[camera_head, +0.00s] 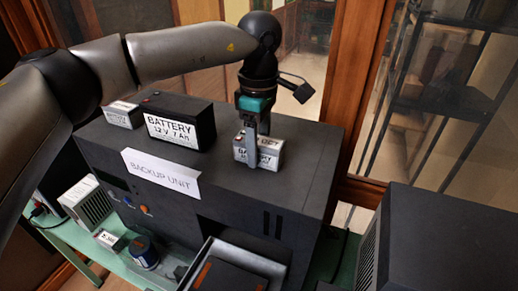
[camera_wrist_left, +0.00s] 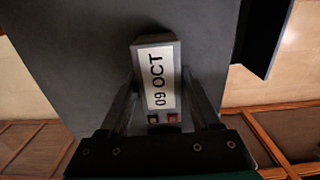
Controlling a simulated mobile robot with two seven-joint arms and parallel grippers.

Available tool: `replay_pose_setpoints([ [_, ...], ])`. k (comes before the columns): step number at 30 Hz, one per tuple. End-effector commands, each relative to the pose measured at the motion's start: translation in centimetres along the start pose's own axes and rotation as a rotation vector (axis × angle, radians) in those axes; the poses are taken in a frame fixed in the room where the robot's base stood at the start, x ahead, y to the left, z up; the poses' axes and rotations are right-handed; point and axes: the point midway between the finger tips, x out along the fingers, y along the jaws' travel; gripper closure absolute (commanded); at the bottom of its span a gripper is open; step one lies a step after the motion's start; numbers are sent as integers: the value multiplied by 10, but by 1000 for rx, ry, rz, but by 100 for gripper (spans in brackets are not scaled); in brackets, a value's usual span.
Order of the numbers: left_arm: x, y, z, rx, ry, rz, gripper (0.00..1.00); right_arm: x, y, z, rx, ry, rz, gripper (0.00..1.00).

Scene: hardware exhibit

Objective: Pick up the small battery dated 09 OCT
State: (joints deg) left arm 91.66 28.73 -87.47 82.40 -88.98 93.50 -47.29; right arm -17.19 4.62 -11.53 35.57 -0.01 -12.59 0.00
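The small battery (camera_wrist_left: 157,82) dated 09 OCT is a grey box with a white label on top, and two small terminals show at its near end in the left wrist view. In the head view this battery (camera_head: 270,150) stands on top of the dark backup unit, partly hidden by a finger. My left gripper (camera_head: 253,158) points down over it with one finger on each side. In the left wrist view the fingers (camera_wrist_left: 160,85) lie close along its sides; whether they touch it is unclear. My right gripper is not in view.
A large black battery (camera_head: 180,122) and another small grey battery (camera_head: 123,115) stand left on the backup unit (camera_head: 300,180). A white BACKUP UNIT sign (camera_head: 160,174) is at its front edge. A green bench (camera_head: 75,238) with small items is below. A dark cabinet (camera_head: 440,240) stands right.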

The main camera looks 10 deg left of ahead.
Motion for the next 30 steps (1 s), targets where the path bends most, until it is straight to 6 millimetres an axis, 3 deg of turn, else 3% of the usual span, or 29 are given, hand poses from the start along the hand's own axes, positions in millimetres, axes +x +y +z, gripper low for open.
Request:
replay_pose_setpoints([
  [2,0,0,0,0,0,0,46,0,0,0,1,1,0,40],
  [16,-1,0,0,0,0,1,99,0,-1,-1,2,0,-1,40],
  [30,-2,1,0,1,-1,4,100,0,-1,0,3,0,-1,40],
])
